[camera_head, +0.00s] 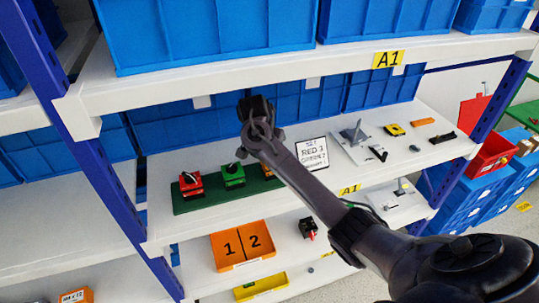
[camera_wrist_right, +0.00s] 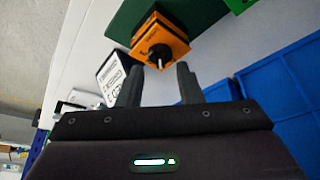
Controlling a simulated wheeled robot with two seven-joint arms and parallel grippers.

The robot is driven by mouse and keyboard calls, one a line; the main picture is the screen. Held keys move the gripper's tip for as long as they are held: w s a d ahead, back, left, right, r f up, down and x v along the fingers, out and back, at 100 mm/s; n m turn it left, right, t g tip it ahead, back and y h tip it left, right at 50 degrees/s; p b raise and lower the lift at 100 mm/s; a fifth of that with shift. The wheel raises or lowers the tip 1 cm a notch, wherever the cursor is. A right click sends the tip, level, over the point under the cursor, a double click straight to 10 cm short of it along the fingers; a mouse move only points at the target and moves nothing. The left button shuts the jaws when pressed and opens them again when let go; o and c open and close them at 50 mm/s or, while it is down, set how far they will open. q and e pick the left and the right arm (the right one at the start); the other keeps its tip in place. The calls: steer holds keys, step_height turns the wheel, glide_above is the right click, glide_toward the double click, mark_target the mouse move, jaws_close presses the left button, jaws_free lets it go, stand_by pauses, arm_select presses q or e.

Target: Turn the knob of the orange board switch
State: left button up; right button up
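The orange board switch (camera_wrist_right: 172,24) shows in the right wrist view, on a green board (camera_wrist_right: 122,18). It has a black round knob with a white pointer (camera_wrist_right: 155,55). In the head view my right arm hides most of the orange switch; only a sliver (camera_head: 267,171) shows. My right gripper (camera_wrist_right: 158,72) is open and empty, its two fingers apart. The knob appears between and beyond the fingertips; I cannot tell whether they touch it, but no finger is seen closed on it. My left gripper is not in view.
A red switch (camera_head: 190,186) and a green switch (camera_head: 232,176) sit left of the orange one. A white sign (camera_head: 312,153) reading "RED 3" stands right of it. Blue bins (camera_head: 215,122) line the shelf back; the upper shelf (camera_head: 290,68) overhangs.

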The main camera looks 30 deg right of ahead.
steer(key=b+v, duration=0.1)
steer(key=v, duration=0.3)
steer(key=shift+s+a+r, duration=0.1)
steer(key=shift+a+r, duration=0.05)
steer(key=shift+r, duration=0.2)
